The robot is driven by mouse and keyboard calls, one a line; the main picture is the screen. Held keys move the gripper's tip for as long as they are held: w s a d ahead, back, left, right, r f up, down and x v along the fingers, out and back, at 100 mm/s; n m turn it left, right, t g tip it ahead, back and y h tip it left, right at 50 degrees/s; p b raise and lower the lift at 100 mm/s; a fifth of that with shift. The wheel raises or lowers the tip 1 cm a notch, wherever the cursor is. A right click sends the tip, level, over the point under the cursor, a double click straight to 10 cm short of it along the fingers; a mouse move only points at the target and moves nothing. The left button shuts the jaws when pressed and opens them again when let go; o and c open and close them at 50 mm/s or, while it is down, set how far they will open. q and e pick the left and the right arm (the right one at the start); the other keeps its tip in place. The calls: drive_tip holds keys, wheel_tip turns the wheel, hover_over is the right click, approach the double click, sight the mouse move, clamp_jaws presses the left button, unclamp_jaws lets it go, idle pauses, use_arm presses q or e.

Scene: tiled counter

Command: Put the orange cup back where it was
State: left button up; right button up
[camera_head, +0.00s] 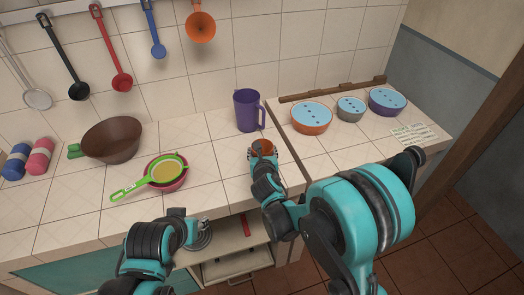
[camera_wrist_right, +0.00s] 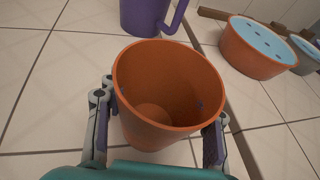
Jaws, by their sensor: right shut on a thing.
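The orange cup (camera_head: 262,146) is upright over the counter's middle, in front of the purple pitcher (camera_head: 247,110). In the right wrist view the orange cup (camera_wrist_right: 165,95) fills the centre and its empty inside shows. My right gripper (camera_head: 263,158) is shut on it, with one finger on each side of its wall. The cup's base is hidden, so I cannot tell whether it touches the counter. My left gripper (camera_head: 203,234) is low at the counter's front edge, and its finger opening is unclear.
Lidded bowls in orange (camera_head: 311,120), grey (camera_head: 350,108) and purple (camera_head: 387,102) stand right of the cup. A strainer (camera_head: 163,172) on a pink bowl and a brown bowl (camera_head: 112,140) are left. Utensils hang above. Tiles between strainer and cup are clear.

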drive_tip(key=o, duration=1.7)
drive_tip(key=shift+f, duration=0.1)
drive_tip(key=shift+c, duration=0.2)
